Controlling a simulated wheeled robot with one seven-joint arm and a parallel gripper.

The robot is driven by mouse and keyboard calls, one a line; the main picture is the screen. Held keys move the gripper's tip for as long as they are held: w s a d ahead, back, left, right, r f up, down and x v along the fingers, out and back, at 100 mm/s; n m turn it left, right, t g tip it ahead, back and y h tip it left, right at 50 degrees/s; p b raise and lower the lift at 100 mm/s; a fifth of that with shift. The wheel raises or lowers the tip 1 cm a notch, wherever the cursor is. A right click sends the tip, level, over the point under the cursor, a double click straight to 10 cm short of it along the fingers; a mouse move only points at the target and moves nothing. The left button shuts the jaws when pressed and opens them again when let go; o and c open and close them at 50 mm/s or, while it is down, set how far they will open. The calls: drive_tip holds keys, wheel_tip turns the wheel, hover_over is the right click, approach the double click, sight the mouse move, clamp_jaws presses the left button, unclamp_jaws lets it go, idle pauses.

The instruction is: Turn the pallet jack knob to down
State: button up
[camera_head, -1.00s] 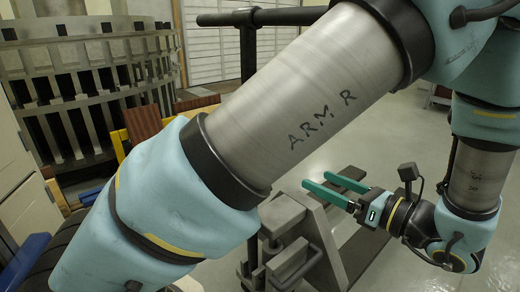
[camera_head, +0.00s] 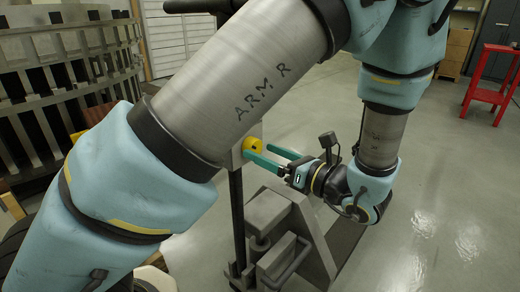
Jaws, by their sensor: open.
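The yellow knob (camera_head: 253,144) is on the grey plate at the upper part of the pallet jack's upright. The pallet jack (camera_head: 268,215) stands below it, with a grey steel body and a dark post. My gripper (camera_head: 256,150) has two green fingers, open and pointing left at the knob. Their tips are beside the knob's lower and right edges in the picture. I cannot tell whether they touch it. My own arm hides the upper part of the jack and the area left of the knob. Any marking on the knob is too small to read.
A red stand (camera_head: 490,85) is at the right. A large slatted metal ring structure (camera_head: 60,85) stands at the back left, and a cardboard box (camera_head: 457,48) at the back. Open grey floor (camera_head: 450,190) lies to the right of the jack.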

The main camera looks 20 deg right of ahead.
drive_tip(key=shift+x, duration=0.9)
drive_tip(key=c, duration=1.4)
